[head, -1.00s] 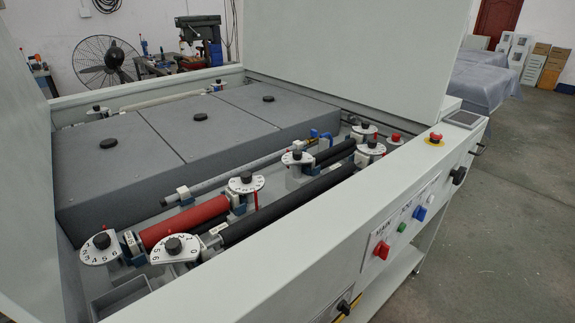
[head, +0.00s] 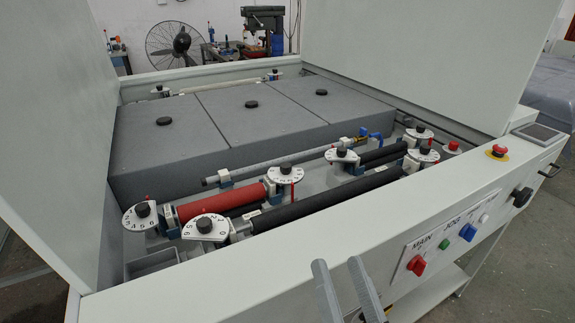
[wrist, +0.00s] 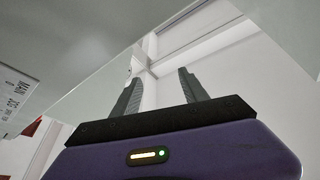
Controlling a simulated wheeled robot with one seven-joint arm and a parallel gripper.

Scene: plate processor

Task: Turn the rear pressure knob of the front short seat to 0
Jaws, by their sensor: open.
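Black pressure knobs sit on white numbered dial plates inside the machine's front trough. In the head view, a left pair (head: 143,210) and (head: 205,226) stands by the left ends of the red roller and long black roller. One knob (head: 286,171) is at the red roller's right end. Another knob (head: 342,153) is at the short black roller's left end, and two knobs (head: 420,129) and (head: 425,150) are at the right. Which is the front short seat's rear knob, and its setting, I cannot tell. My gripper (head: 338,262) is open and empty, in front of the front panel; it also shows in the wrist view (wrist: 160,78).
The front panel carries a red MAIN switch (head: 417,265), a blue switch (head: 467,232) and a red emergency button (head: 499,150). Grey blocks (head: 230,115) fill the bed behind the rollers.

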